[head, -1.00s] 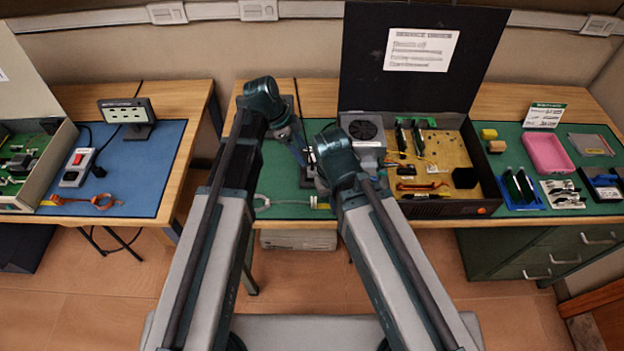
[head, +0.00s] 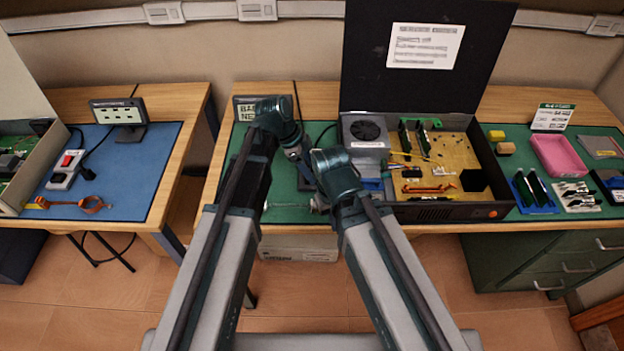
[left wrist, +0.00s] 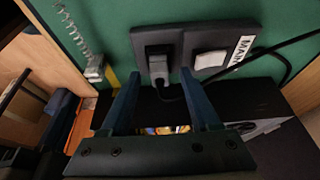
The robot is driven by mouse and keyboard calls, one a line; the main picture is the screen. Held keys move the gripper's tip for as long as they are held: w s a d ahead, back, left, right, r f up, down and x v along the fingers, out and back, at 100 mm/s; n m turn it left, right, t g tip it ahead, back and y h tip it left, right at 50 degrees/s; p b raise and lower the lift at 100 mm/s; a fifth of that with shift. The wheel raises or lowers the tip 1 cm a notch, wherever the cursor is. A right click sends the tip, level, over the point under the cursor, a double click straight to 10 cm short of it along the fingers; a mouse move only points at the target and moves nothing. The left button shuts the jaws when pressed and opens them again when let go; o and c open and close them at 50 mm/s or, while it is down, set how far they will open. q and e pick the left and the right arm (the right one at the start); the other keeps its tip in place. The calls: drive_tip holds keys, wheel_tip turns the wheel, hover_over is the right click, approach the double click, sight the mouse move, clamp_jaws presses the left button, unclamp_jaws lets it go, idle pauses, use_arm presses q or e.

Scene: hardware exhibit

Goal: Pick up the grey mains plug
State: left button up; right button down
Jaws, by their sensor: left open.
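The grey mains plug (left wrist: 158,68) sits in a black double socket (left wrist: 153,42) on the green mat in the left wrist view, beside a switch with a white rocker. My left gripper (left wrist: 160,76) is open. Its two blue fingers stand on either side of the plug, apparently without touching it. In the head view my left gripper (head: 306,172) is small and low over the middle table, and the plug is hidden by my arms. My right gripper is mostly hidden behind its own arm there, and its jaws cannot be made out.
A black cable (left wrist: 275,50) runs by the switch. A coiled cord (left wrist: 78,32) with a clip lies left of the socket. An open black case (head: 435,212) with a fan stands right of my arms. A small sign (head: 249,108) stands behind my left arm.

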use_arm(q)
drive_tip(key=shift+r, duration=0.1)
drive_tip(key=shift+c, duration=0.3)
clamp_jaws()
drive_tip(key=shift+r, duration=0.1)
wheel_tip(320, 180, up, 10)
drive_tip(key=p, duration=1)
